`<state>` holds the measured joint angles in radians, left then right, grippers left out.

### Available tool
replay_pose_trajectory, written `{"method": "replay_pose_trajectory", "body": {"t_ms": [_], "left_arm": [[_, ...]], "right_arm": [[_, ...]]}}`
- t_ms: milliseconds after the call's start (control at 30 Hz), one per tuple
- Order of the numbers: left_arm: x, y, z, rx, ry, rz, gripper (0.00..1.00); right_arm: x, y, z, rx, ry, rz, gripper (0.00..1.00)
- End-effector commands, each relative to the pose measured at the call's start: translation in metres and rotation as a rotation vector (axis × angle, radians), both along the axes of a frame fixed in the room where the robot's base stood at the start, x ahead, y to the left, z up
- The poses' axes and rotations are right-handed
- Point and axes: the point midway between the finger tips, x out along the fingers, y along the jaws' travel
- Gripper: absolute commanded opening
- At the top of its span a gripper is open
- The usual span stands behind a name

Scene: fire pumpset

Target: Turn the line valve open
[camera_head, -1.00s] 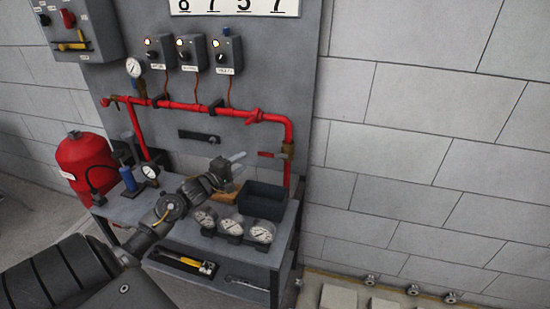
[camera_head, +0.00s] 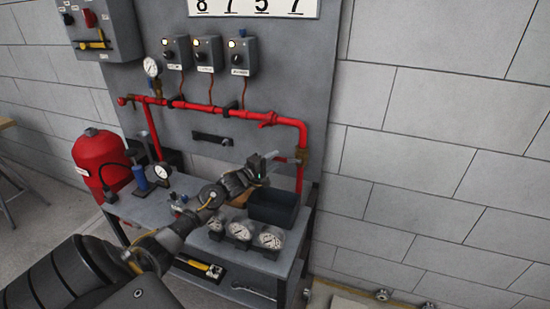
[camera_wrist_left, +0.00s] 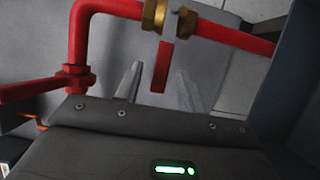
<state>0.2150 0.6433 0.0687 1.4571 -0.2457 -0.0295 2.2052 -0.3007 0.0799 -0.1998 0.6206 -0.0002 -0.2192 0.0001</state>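A red lever (camera_head: 288,160) sticks out from a brass fitting (camera_head: 302,155) on the right vertical part of the red pipe, above the bench. In the left wrist view the lever (camera_wrist_left: 161,68) hangs between brass fittings (camera_wrist_left: 152,15). My left gripper (camera_head: 272,160) is beside the lever in the head view. In the left wrist view its two fingers (camera_wrist_left: 158,82) stand apart, one on each side of the lever, with gaps. Whether the fingertips reach past the lever is hard to tell. My right gripper is not in view.
A second red handle (camera_head: 268,121) sits on the horizontal pipe. A dark bin (camera_head: 274,213) and several gauges (camera_head: 239,231) are on the bench below my left arm. A red tank (camera_head: 98,158) stands at the left. The back panel and wall are close behind the pipe.

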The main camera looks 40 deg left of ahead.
Motion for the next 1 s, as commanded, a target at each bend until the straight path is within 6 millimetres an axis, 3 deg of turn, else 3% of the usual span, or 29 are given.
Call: {"method": "replay_pose_trajectory", "body": {"t_ms": [200,567,867,1000], "left_arm": [[0.022,-0.001,0.001,0.000,-0.001,0.001,0.39],[0.025,0.000,0.000,0.000,0.000,0.002,0.39],[0.025,-0.001,0.000,0.000,-0.001,0.001,0.00],[0.025,-0.001,0.000,0.000,-0.001,0.002,0.00]], "right_arm": [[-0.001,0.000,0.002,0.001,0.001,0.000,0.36],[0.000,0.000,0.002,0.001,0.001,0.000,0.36],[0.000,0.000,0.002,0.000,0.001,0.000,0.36],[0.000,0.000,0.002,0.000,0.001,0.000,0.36]]}}
